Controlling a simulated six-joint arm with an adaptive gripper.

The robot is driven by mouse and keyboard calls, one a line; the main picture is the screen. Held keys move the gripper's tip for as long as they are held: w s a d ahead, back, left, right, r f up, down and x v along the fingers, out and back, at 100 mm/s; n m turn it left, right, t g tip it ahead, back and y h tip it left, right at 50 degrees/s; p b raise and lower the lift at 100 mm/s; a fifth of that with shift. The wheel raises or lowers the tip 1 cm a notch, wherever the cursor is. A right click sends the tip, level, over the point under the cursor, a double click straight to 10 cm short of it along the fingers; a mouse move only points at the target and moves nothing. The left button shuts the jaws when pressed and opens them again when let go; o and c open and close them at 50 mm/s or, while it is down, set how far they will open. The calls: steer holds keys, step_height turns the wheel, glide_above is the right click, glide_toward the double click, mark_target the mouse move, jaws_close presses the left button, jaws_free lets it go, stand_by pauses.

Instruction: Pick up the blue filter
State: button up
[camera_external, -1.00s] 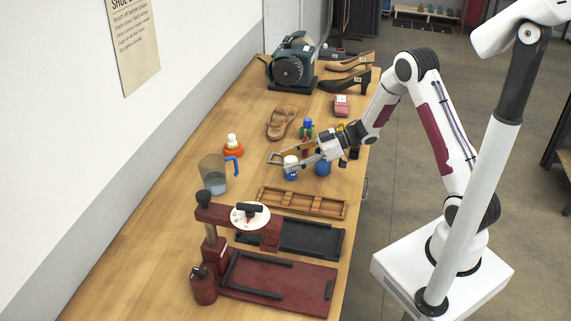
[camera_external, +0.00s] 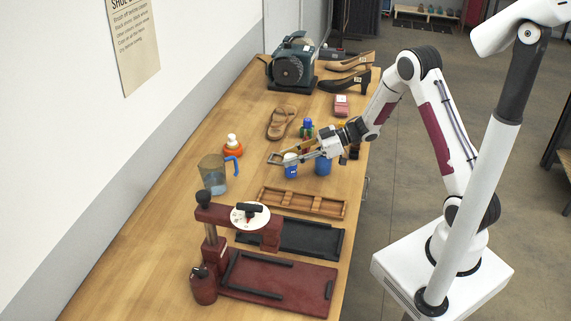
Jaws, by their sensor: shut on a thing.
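My gripper (camera_external: 281,157) reaches left over the middle of the table with its fingers shut on a small blue thing with a white top (camera_external: 291,171), which looks like the blue filter. The fingers hide part of its upper side. I cannot tell clearly whether its base is off the table. A second blue thing (camera_external: 323,167) stands just right of it, below my gripper's body and partly hidden by it.
A wooden compartment tray (camera_external: 318,206) lies in front. A blue-topped bottle (camera_external: 307,126) stands behind my gripper, near a sandal (camera_external: 282,122). A jug (camera_external: 213,175) and an orange bottle (camera_external: 233,150) stand to the left. A dark red press (camera_external: 240,222) is nearest.

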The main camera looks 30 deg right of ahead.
steer(key=shift+r, duration=4.45)
